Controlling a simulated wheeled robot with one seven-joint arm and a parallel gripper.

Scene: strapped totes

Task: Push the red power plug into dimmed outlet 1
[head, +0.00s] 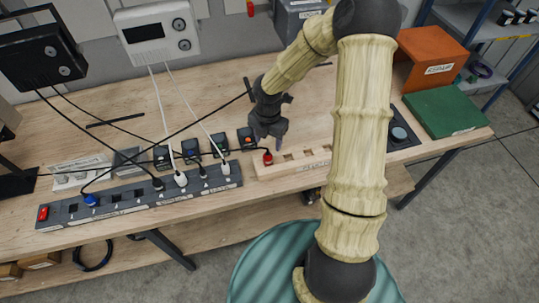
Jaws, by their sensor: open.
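The red power plug (267,158) sits at the left end of a pale wooden holder (318,164) with several slots. My gripper (268,143) is open, pointing down just above the red plug. Whether its fingers flank the plug I cannot tell. A long dark power strip (118,212) with several outlets lies to the left along the table's front. Its labels are too small to read, so I cannot tell which is dimmed outlet 1.
A blue plug (91,200) and several black and white plugs sit on the strip. Their cables run up to a black box (42,58) and a white box (157,32). Small dark adapters stand behind the strip. Orange (430,58) and green (446,112) boxes are at right.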

